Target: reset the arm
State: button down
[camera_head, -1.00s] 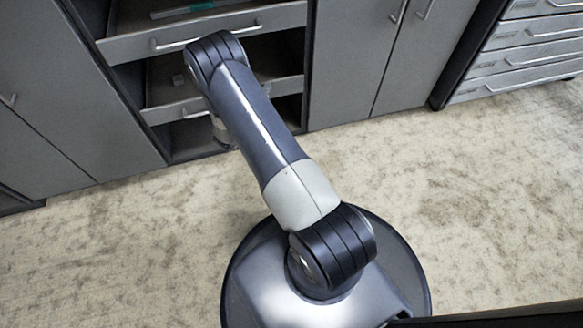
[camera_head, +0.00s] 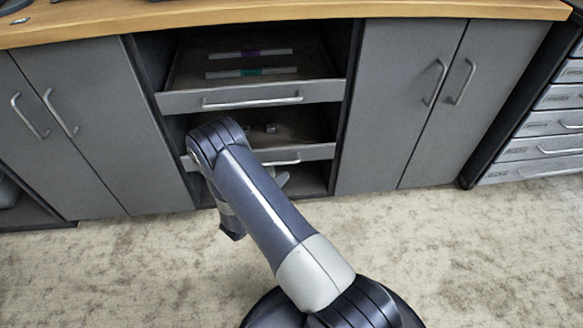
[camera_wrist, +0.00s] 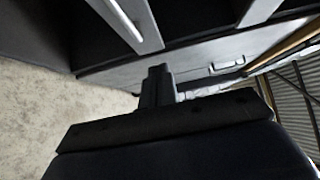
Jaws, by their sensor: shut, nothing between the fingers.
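My gripper (camera_wrist: 158,72) shows in the wrist view, its two dark fingers together with nothing between them. It points toward the grey cabinet front and touches nothing that I can see. In the head view my arm reaches up and left from my base and bends downward in front of the middle drawers. The gripper itself is mostly hidden behind my arm there.
The upper drawer (camera_head: 255,97) is pulled out and holds two flat strips (camera_head: 250,71). A lower drawer (camera_head: 306,152) is also out, with small items inside. Closed grey doors (camera_head: 405,105) flank them. A wooden countertop (camera_head: 300,10) runs above. Carpet (camera_head: 480,250) is clear at right.

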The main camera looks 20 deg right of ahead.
aim_at(298, 153)
jog(key=shift+s+a, duration=0.35)
jog(key=shift+a, duration=0.15)
jog(key=b+x, duration=0.1)
jog(key=x, duration=0.3)
jog(key=w+b+x, duration=0.1)
jog(key=x, duration=0.3)
jog(key=w+a+b+x, duration=0.1)
jog(key=x, duration=0.3)
jog(key=shift+w+d, duration=0.15)
jog(key=shift+w, duration=0.5)
jog(key=shift+r, duration=0.1)
